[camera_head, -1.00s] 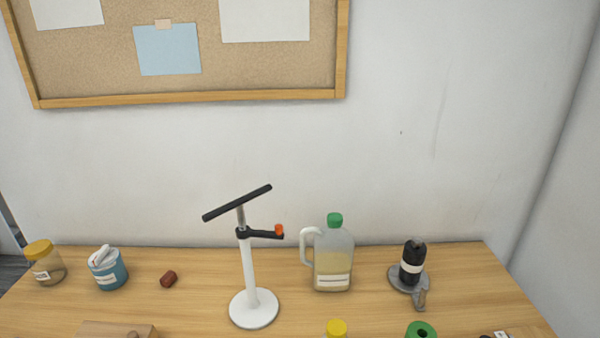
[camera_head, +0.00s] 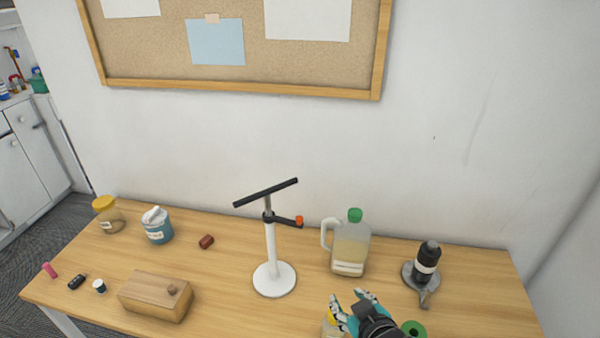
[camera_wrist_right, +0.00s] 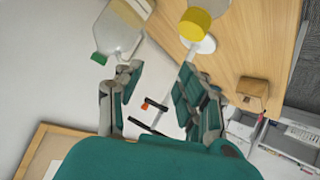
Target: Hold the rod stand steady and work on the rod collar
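The rod stand (camera_head: 271,250) stands upright on the table with a round white base, a white column and a black crossbar on top. The rod collar (camera_head: 284,220) is a black clamp with a side arm and an orange-red knob, just below the crossbar. My right gripper (camera_head: 351,298) is at the table's front, to the right of the stand and apart from it. In the wrist view its fingers (camera_wrist_right: 157,82) are spread with nothing between them; the collar's orange knob (camera_wrist_right: 145,105) shows beyond. My left gripper is not in view.
A yellow-capped bottle (camera_wrist_right: 196,24) is close to my right gripper. A green-capped jug (camera_head: 350,248) stands right of the stand; a black bottle on a grey holder (camera_head: 427,262) is farther right. A wooden box (camera_head: 155,297) lies left. Table between box and stand is clear.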

